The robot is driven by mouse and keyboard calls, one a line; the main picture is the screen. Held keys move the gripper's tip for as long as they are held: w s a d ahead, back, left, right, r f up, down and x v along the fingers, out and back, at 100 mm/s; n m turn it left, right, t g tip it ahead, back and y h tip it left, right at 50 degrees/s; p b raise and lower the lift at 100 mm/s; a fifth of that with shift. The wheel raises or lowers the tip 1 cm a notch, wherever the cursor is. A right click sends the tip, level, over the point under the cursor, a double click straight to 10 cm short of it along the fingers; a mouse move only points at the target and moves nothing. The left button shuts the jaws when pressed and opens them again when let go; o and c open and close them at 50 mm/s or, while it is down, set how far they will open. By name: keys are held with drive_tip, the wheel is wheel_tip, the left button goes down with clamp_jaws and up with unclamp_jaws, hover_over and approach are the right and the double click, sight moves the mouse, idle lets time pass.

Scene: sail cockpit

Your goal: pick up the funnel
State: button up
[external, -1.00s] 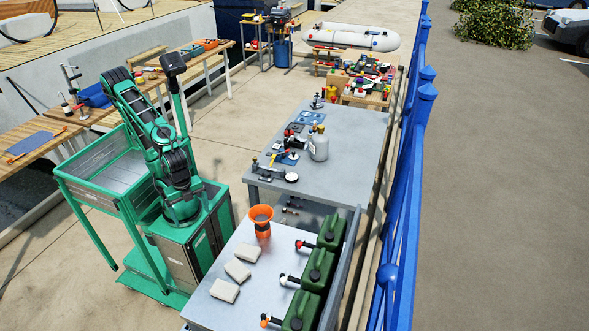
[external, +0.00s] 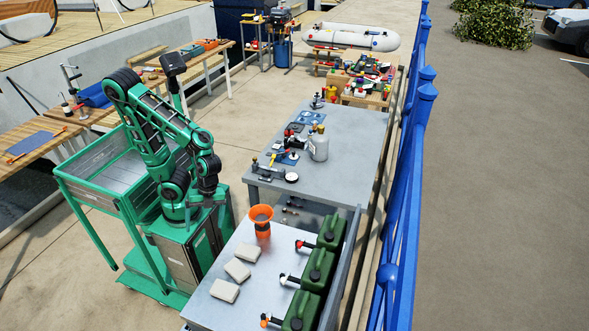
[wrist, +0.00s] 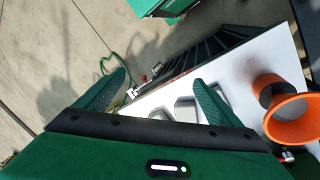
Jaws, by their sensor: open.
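The orange funnel (external: 261,216) stands wide mouth up at the far left corner of the grey-topped table in the external view. In the wrist view the funnel (wrist: 291,120) is at the right edge, outside and to the right of my fingers. My gripper (wrist: 160,82) is open, with two green fingers apart and nothing between them. In the external view my gripper (external: 209,192) hangs beside the table, left of the funnel and apart from it. Its fingers are hard to make out there.
Several pale blocks (external: 237,269) lie on the table (external: 226,310) in front of the funnel. Green jerrycans (external: 318,269) line its right side. Paved floor is clear between the benches.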

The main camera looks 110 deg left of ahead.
sight(261, 206)
drive_tip(key=w+a+r+m+t+h, duration=0.25)
drive_tip(key=w+a+t+h, duration=0.25)
drive_tip(key=w+a+h, duration=0.55)
drive_tip(key=shift+m+t+y, duration=0.35)
drive_tip(key=shift+t+y, duration=0.35)
drive_tip(key=shift+y, duration=0.05)
drive_tip(key=a, duration=0.2)
drive_tip(key=w+a+f, duration=0.1)
drive_tip(key=a, duration=0.1)
drive_tip(key=w+a, duration=0.1)
drive_tip(key=a, duration=0.2)
drive_tip(key=shift+w+f, duration=0.15)
drive_tip(key=shift+w, duration=0.1)
drive_tip(key=shift+m+h, duration=0.4)
drive_tip(key=shift+m, duration=0.3)
drive_tip(key=a+f, duration=0.1)
drive_tip(key=a, duration=0.1)
drive_tip(key=a+f, duration=0.1)
drive_tip(key=a, duration=0.1)
drive_tip(key=a+f, duration=0.1)
drive_tip(key=shift+s+a+f, duration=0.1)
drive_tip(key=shift+s+a, duration=0.05)
drive_tip(key=shift+a, duration=0.25)
drive_tip(key=x, duration=0.5)
drive_tip(key=shift+w+x, duration=0.2)
drive_tip(key=shift+x, duration=1.15)
drive_tip(key=shift+w+x, duration=0.15)
drive_tip(key=shift+x, duration=1.15)
drive_tip(key=shift+a, duration=0.15)
drive_tip(key=c, duration=1.7)
